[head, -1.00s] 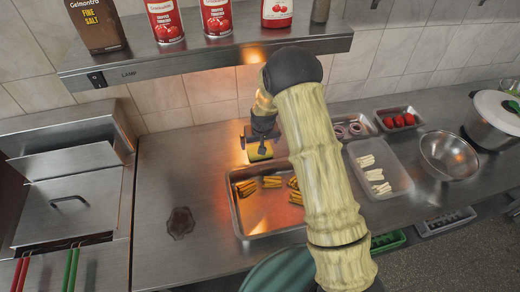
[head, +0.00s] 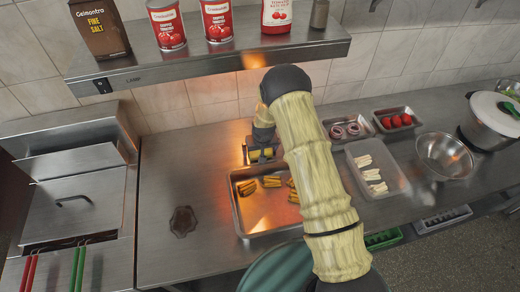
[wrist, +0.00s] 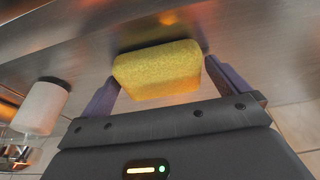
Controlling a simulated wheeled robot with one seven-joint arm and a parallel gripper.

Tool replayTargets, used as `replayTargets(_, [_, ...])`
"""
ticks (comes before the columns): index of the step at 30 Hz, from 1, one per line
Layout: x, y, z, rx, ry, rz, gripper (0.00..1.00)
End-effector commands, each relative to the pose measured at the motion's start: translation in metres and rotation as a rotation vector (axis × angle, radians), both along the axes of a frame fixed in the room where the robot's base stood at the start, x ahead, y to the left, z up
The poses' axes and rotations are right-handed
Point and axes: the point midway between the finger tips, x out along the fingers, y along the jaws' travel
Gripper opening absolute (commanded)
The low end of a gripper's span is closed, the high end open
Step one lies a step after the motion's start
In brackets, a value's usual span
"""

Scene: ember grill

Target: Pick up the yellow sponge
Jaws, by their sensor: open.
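The yellow sponge (wrist: 158,70) lies on the steel counter, between the two fingers of my gripper (wrist: 158,85) in the wrist view. The fingers stand open at its two sides, with the right finger very close to it; I cannot tell whether it touches.
A steel tray (head: 240,215) with yellow strips stands just in front of the sponge. A shelf (head: 210,58) with cans and a salt box hangs above. A clear container (head: 388,168), a steel bowl (head: 446,155) and a pot (head: 490,125) stand to the right. The counter to the left is mostly clear.

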Motion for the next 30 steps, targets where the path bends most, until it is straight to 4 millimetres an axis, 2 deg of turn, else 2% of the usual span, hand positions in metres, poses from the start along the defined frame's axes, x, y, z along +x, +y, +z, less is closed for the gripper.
replayTargets(16, [0.0004, 0.0, -0.0011, 0.0, -0.001, 0.0, 1.0])
replayTargets(21, [0.0004, 0.0, -0.0011, 0.0, -0.001, 0.0, 0.67])
replayTargets(30, [0.0005, 0.0, -0.0004, 0.0, -0.001, 0.0, 0.64])
